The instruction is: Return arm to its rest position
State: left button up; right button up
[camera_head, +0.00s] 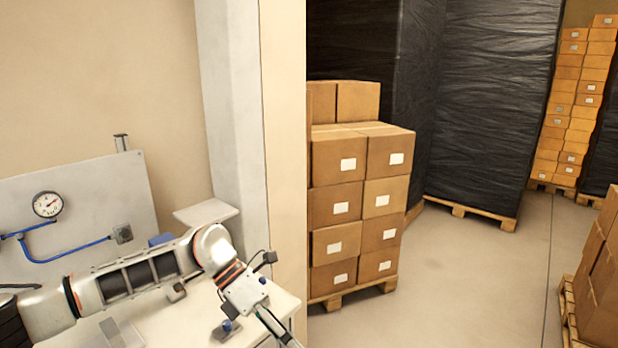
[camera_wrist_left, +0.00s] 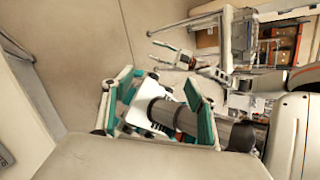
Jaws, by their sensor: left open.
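My left arm comes in from the left in the head view, stretched low over a white worktop. My left gripper (camera_head: 277,328) hangs near the worktop's front right corner, partly cut off by the bottom edge. In the left wrist view, its teal-padded fingers (camera_wrist_left: 158,80) stand apart, open. A white and dark grey cylindrical part shows beyond and between them; I cannot tell if it is touched, and no held object is clear. A small gripper-like shape (camera_wrist_left: 180,58) shows farther off, perhaps my right gripper; its jaws are too small to judge.
The white worktop (camera_head: 180,318) lies under the arm. A grey panel with a gauge (camera_head: 47,204) and blue pipe stands behind it, beside a pillar (camera_head: 232,100). Stacked cartons (camera_head: 338,160) stand on a pallet to the right. Open floor (camera_head: 470,275) lies beyond.

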pick_arm(q)
jog(key=s+d+r+n+t+h, duration=0.1)
jog(key=s+d+r+n+h, duration=0.15)
jog(key=d+h, duration=0.3)
jog(key=s+d+r+n+t+h, duration=0.1)
jog(key=s+d+n+h, duration=0.3)
jog(key=d, duration=0.3)
jog(key=w+a+f+n+t, duration=0.2)
jog(key=w+a+n+t, duration=0.1)
jog(key=n+t, duration=0.5)
jog(key=w+a+f+n+t, duration=0.2)
jog(key=w+a+n+t, duration=0.15)
jog(key=n+t, duration=0.5)
jog(key=a+f+n+t+y, duration=0.2)
jog(key=a+f+n+y, duration=0.65)
jog(key=f+n, duration=0.3)
jog(key=s+a+f+n+g+y, duration=0.5)
jog(key=s+a+f+n+y, duration=0.2)
jog(key=s+a+f, duration=0.9)
notch_tip(320, 180, down, 3)
jog(key=shift+s+a+f+n, duration=0.1)
jog(key=shift+s+a+n, duration=0.2)
jog(key=shift+s+n, duration=0.6)
jog(key=shift+w+n+g, duration=0.25)
jog(key=shift+w, duration=0.05)
